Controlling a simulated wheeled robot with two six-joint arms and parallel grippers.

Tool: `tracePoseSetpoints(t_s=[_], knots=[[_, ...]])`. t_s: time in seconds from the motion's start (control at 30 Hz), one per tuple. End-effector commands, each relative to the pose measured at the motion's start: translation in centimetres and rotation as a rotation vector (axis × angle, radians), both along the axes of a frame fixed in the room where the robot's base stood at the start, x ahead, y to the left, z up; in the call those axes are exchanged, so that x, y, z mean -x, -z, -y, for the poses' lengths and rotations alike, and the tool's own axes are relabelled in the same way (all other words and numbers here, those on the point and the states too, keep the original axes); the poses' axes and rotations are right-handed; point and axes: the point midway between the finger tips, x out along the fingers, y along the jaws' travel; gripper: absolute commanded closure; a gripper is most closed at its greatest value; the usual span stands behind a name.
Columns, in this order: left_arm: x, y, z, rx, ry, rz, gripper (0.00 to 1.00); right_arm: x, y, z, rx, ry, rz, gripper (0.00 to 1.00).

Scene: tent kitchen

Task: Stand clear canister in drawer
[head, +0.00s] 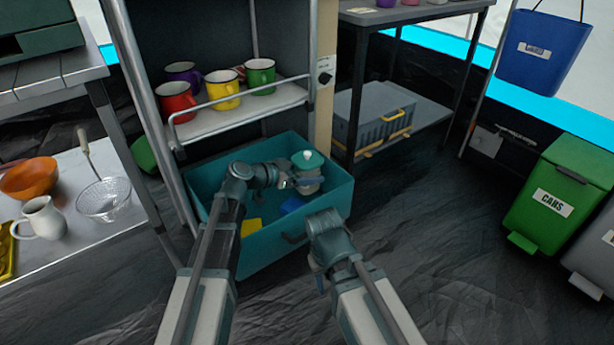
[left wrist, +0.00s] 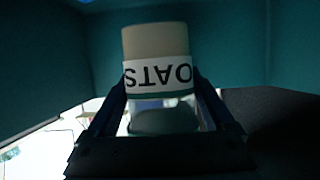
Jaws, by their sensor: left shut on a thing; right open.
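The teal drawer (head: 268,248) is pulled out below the mug shelf. The clear canister (head: 308,186) has a teal lid with a pale knob and is inside the drawer, towards its back right corner. In the left wrist view the canister (left wrist: 157,45) shows pale contents and a white OATS label, upside down in that picture. My left gripper (head: 296,182) is shut on the canister; its fingers (left wrist: 165,105) lie on both sides of it. In the head view the canister looks upright; whether its base touches the drawer floor is hidden. My right gripper (head: 320,278) is open and empty in front of the drawer.
A yellow item (head: 251,227) and a blue item (head: 292,205) lie in the drawer. Red (head: 175,100), yellow (head: 223,92) and green (head: 260,76) mugs stand on the shelf above. A green bin (head: 560,195) stands at right. Floor right of the drawer is clear.

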Motion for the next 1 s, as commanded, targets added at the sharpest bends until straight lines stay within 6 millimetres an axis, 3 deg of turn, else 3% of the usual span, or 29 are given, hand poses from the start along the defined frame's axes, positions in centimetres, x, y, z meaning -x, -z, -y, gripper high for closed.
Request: tracePoseSetpoints(t_s=[0.6,0.63,0.7,1.0], knots=[[0.0,0.9,0.0,-0.001,0.000,-0.002,1.00,0.0,0.9,0.0,0.000,0.000,0.000,0.50],[0.0,1.0,0.0,-0.002,0.000,-0.002,0.10,0.0,0.9,0.0,0.000,0.000,0.000,0.50],[0.0,1.0,0.0,-0.002,0.000,-0.002,0.00,0.0,0.9,0.0,0.000,0.000,0.000,0.50],[0.0,0.4,0.0,-0.001,0.001,-0.001,0.00,0.0,0.4,0.0,0.000,0.000,0.000,0.50]])
